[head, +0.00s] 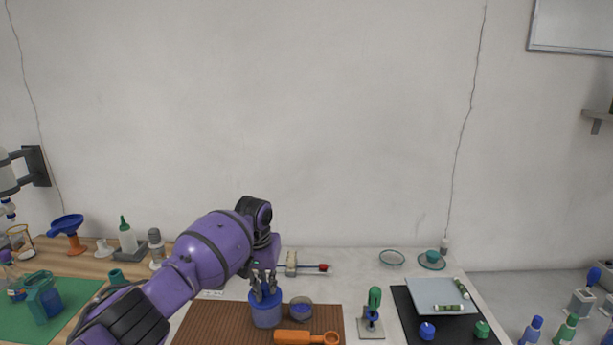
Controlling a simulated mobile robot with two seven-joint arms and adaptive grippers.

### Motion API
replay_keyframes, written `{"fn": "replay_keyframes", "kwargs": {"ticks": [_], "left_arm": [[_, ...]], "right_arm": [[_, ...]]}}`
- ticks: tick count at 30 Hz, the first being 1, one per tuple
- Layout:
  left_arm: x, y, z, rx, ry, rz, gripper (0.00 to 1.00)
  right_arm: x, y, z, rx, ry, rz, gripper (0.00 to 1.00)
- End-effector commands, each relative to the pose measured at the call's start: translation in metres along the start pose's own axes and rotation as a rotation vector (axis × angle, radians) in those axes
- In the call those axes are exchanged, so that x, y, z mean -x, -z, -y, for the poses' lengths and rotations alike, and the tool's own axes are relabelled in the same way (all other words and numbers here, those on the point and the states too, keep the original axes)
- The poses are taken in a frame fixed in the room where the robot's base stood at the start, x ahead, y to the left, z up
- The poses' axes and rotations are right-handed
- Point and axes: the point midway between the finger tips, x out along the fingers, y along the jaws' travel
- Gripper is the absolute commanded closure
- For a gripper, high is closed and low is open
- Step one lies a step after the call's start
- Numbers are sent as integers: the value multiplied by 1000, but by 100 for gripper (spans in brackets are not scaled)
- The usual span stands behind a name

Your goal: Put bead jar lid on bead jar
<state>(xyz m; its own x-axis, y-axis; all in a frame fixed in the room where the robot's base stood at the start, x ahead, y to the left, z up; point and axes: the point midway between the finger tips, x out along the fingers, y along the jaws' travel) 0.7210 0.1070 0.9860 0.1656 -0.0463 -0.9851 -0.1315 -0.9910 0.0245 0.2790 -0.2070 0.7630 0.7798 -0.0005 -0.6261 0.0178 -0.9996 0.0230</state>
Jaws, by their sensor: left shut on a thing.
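My left gripper (266,287) points down over the brown ribbed mat, with its fingers shut on the blue lid (258,297). The lid is at the mouth of a wide blue-violet jar (266,317), which stands upright on the mat (215,325). I see no clear gap between lid and jar, but I cannot tell whether the lid is fully seated. The fingers hide part of the lid's top. My right gripper is not in view.
A small round dish (301,311) with dark blue contents stands just right of the jar. An orange scoop (305,338) lies in front. A green-handled tool on a stand (372,315) and a black mat (408,312) with a grey tray (428,297) are farther right.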

Motion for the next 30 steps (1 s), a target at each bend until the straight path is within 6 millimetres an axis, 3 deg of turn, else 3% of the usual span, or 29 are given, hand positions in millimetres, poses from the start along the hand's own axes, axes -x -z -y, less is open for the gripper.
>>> {"fn": "replay_keyframes", "kwargs": {"ticks": [14, 15, 20, 30], "left_arm": [[-6, -1, 0, 0, 0, 0, 100], [-6, -1, 0, 0, 0, 0, 84], [-6, -1, 0, 0, 0, 0, 64], [-6, -1, 0, 0, 0, 1, 64]], "right_arm": [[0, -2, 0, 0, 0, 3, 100], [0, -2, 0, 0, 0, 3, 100], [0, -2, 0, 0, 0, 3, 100], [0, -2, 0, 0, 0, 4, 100]]}}
